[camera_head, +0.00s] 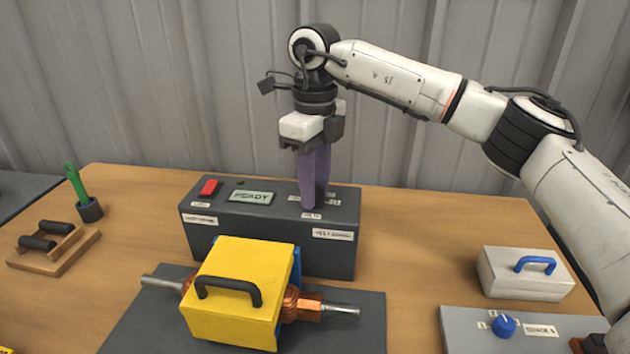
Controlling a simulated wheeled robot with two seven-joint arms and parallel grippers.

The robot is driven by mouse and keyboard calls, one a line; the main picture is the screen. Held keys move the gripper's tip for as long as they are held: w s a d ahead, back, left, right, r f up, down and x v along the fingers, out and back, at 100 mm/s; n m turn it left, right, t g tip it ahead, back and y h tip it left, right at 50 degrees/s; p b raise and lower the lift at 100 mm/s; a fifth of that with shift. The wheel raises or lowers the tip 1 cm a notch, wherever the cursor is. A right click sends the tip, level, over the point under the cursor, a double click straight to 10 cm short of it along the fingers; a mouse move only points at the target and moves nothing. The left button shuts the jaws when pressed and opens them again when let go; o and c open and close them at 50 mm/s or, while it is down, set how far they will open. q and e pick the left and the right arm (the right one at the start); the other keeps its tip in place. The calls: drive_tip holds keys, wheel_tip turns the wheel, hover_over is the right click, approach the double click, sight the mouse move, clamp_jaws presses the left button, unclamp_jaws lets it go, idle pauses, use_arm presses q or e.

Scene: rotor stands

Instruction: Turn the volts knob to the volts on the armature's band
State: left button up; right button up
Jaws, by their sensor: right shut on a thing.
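The dark grey tester box (270,250) stands on the wooden table. It has a red switch (208,188), a display reading READY (251,197) and small white labels on top. My right gripper (309,203) points down onto the right part of its top. Its purple fingers are shut on the volts knob, which they hide. The knob's setting cannot be read. The armature (303,303), with copper windings and a steel shaft, lies in front under a yellow cover (235,285). I cannot see any marking on its band. My left gripper is not in view.
A grey box with a blue handle (525,275) and a grey panel with a blue knob (504,326) are at the right. A wooden stand with dark rollers (52,255) and a green tool in a dark cup (89,210) are at the left. A corrugated wall is behind.

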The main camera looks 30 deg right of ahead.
drive_tip(key=shift+m+p, duration=0.35)
drive_tip(key=shift+m, duration=1.25)
drive_tip(key=o, duration=1)
drive_tip(key=shift+o, duration=0.2)
wheel_tip(320, 180, up, 10)
drive_tip(key=shift+r, duration=0.2)
